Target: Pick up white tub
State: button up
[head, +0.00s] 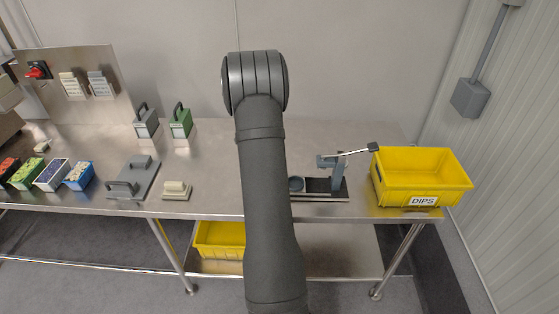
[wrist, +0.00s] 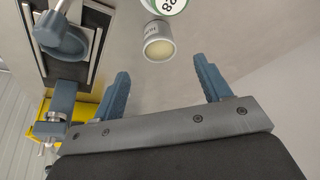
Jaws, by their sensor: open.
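A small whitish tub (wrist: 158,45) with a cream-coloured round face and some dark lettering on its side shows in the wrist view, at the top middle. I take it for the white tub. My gripper (wrist: 160,70) is open and empty, its two blue fingers apart. The tub appears beyond the fingertips, roughly in line with the gap between them, and not touching them. In the head view my arm covers the middle of the table, and neither the gripper nor the tub can be made out there.
A green-and-white round item (wrist: 166,4) marked with digits adjoins the tub. A lever press (head: 322,184) stands right of my arm, also in the wrist view (wrist: 65,45). A yellow DIPS bin (head: 421,178) is at the right end. Fixtures and small boxes (head: 52,175) stand left.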

jog(key=x, duration=0.9)
jog(key=shift+d, duration=0.2)
jog(key=shift+r, duration=0.1)
jog(key=c, duration=1.1)
